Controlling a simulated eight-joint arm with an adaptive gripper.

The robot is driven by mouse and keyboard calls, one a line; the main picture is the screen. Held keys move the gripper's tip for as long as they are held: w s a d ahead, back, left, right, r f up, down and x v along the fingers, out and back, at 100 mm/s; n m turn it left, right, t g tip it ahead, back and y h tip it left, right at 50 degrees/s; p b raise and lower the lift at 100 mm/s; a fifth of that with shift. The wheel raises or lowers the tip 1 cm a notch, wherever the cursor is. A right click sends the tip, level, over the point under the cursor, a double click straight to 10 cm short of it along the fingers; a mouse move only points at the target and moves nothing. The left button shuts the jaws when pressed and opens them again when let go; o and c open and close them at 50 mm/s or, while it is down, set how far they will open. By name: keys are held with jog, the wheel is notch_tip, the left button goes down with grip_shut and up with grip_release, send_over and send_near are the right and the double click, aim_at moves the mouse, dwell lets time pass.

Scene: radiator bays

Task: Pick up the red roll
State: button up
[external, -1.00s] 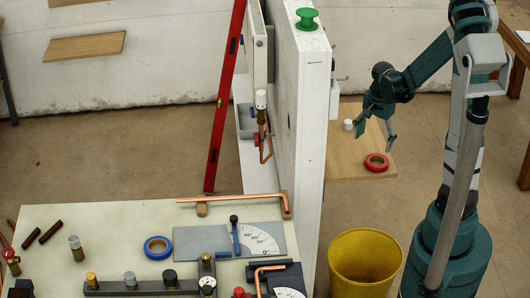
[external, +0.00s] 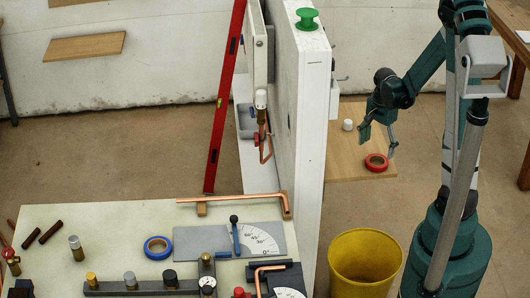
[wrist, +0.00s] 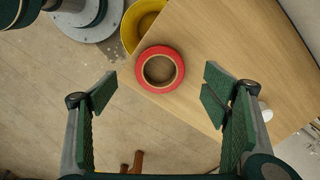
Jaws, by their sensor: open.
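The red roll (external: 376,163) lies flat on a light wooden board to the right of the white wall panel. In the wrist view the red roll (wrist: 159,69) shows as a ring with an open centre, close to the board's edge and ahead of my fingertips. My gripper (external: 378,142) hangs just above the board, near the roll, pointing down. In the wrist view my gripper (wrist: 158,92) is open, with its fingers wide apart and nothing between them. The roll appears between the lines of the two fingers, slightly beyond the tips.
The wooden board (external: 345,140) also holds a small white cylinder (external: 347,125). The tall white panel (external: 311,120) stands left of it. A yellow bucket (external: 365,262) is in front. A workbench (external: 110,222) with a blue roll (external: 158,247) and tools is at lower left.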

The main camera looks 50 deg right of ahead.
aim_at(376, 159)
jog(key=shift+f, duration=0.65)
jog(key=shift+f, duration=0.15)
jog(key=shift+f+b, duration=0.7)
jog(key=shift+f, duration=1.75)
jog(key=c, duration=1)
